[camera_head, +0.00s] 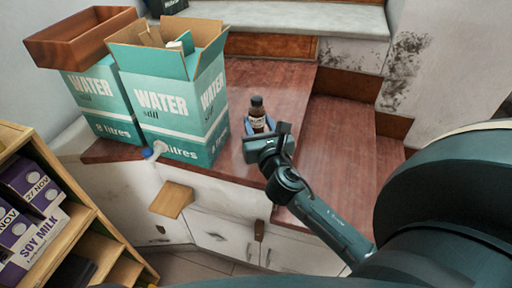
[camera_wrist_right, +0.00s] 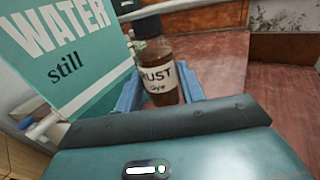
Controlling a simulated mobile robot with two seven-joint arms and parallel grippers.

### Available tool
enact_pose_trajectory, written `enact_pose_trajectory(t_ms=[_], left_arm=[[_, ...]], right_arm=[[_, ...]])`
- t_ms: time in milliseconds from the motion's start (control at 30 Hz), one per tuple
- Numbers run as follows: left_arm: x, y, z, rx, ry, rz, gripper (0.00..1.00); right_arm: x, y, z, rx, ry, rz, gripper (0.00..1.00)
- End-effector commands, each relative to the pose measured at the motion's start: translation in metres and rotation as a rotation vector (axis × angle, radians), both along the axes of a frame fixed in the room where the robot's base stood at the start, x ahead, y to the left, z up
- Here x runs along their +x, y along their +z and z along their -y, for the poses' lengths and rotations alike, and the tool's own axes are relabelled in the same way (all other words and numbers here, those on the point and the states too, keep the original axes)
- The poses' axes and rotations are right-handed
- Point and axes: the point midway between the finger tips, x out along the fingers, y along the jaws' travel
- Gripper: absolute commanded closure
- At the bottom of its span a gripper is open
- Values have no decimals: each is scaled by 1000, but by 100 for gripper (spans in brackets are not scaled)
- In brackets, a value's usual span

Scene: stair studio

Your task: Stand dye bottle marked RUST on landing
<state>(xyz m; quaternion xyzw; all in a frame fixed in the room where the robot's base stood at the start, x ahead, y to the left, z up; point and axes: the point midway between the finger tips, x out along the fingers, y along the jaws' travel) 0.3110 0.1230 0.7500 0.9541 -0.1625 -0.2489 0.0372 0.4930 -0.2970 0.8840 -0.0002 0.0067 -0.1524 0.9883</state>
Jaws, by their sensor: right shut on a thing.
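The dye bottle marked RUST (camera_head: 257,113) is a small brown bottle with a dark cap and a pale label. It is upright at the wooden landing (camera_head: 262,81), to the right of the water boxes. The wrist view shows its label (camera_wrist_right: 155,82) reading RUST. My right gripper (camera_head: 259,126) is shut on the bottle, with a blue finger on each side of it. The bottle's base is hidden behind the gripper, so I cannot tell whether it touches the wood. My left gripper is not in view.
Two teal water boxes stand on the left; the nearer one (camera_head: 180,115) is open. A brown wooden tray (camera_head: 80,38) rests on the farther box. A shelf with soy milk cartons (camera_head: 32,215) is at lower left. Wooden steps (camera_head: 333,150) lie to the right.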

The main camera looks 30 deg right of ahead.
Motion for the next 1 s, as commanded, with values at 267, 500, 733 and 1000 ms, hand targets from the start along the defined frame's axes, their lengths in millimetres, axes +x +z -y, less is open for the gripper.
enact_pose_trajectory(t_ms=[267,500,733,1000], left_arm=[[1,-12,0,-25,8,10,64],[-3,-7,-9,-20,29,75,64],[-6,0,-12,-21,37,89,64],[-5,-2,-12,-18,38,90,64]], right_arm=[[0,-37,0,1,0,0,88],[0,-73,-1,2,0,2,88],[0,-73,0,-1,2,3,88],[0,-77,0,0,1,0,57]])
